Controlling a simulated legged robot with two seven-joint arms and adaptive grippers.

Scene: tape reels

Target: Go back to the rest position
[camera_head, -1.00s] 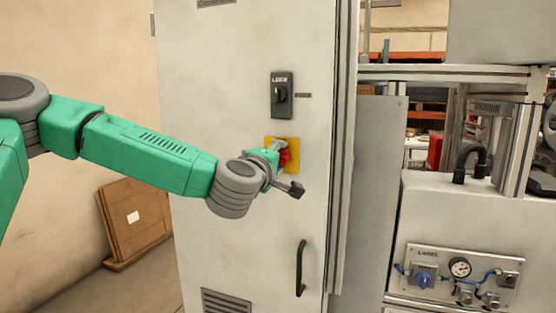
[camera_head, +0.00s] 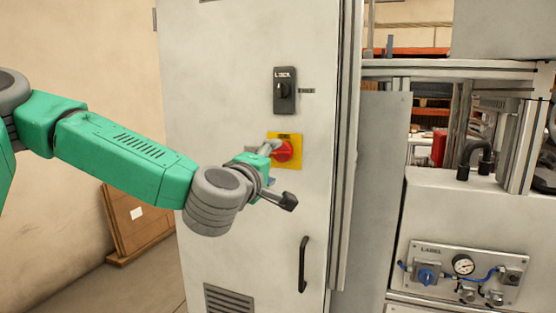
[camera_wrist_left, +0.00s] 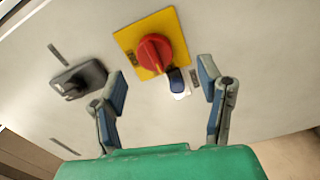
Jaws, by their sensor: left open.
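My left gripper (camera_head: 278,174) is open and empty in front of the grey cabinet door, just left of and below a red rotary knob (camera_head: 284,151) on a yellow plate (camera_head: 297,138). In the left wrist view the two fingers of the left gripper (camera_wrist_left: 163,95) are spread wide, with the red knob (camera_wrist_left: 154,52) and its yellow plate (camera_wrist_left: 125,40) beyond them. The fingers look clear of the knob. A small dark blue piece with a metal tag (camera_wrist_left: 178,82) sits beside the knob. My right gripper is not in view.
The cabinet (camera_head: 220,70) carries a black lock switch (camera_head: 284,91) above the knob and a black door handle (camera_head: 303,264) below. A machine with a gauge panel (camera_head: 462,276) stands at the right. A brown wooden panel (camera_head: 140,222) leans on the left wall.

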